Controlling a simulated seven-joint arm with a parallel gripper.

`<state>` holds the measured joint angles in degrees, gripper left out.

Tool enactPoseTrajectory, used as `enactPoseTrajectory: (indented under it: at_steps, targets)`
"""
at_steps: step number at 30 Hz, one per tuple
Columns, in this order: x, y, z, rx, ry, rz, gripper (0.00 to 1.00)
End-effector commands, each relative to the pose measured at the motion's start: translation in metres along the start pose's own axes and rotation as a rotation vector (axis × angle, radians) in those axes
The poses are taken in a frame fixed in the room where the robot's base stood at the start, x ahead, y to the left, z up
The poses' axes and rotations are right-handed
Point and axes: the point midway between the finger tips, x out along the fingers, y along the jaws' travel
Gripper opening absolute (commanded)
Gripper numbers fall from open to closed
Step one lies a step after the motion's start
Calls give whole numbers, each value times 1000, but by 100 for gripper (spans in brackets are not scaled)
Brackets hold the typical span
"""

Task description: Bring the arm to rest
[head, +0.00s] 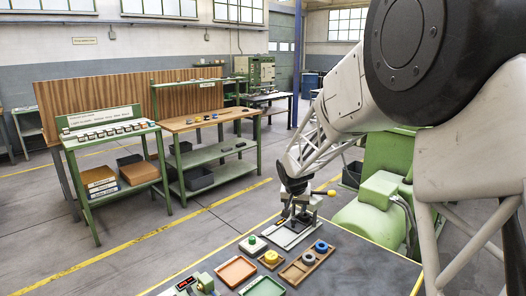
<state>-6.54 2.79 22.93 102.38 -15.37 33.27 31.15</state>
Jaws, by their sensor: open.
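My arm comes in from the upper right, with a large dark joint and a white lattice link reaching down to the left. My gripper (292,192) is the dark end of that link, low over the back of the dark table (345,262). It is open, and I see nothing held in it. Its fingertips are small and partly blend with a grey and green fixture (293,232) just below. I cannot tell whether they touch it.
The table carries a green button (252,241), a yellow part (271,258), a wooden tray (296,275) with round parts, an orange tray (236,271) and a green tray (262,287). Green machinery (372,215) stands behind. Workbenches (200,124) stand beyond open floor.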

Motion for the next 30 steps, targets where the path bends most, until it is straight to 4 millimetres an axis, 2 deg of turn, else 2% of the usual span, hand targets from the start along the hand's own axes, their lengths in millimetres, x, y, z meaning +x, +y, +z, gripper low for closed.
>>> enactPoseTrajectory:
  at_steps: [1,3,12,21,30]
  targets:
    - [-16,8,7,-2,-1,0,51]
    - [-34,18,18,-10,-6,1,51]
    - [-104,58,73,-38,-31,-1,51]
    - [-162,96,138,-71,-57,-8,51]
    - [-208,128,211,-106,-82,-24,51]
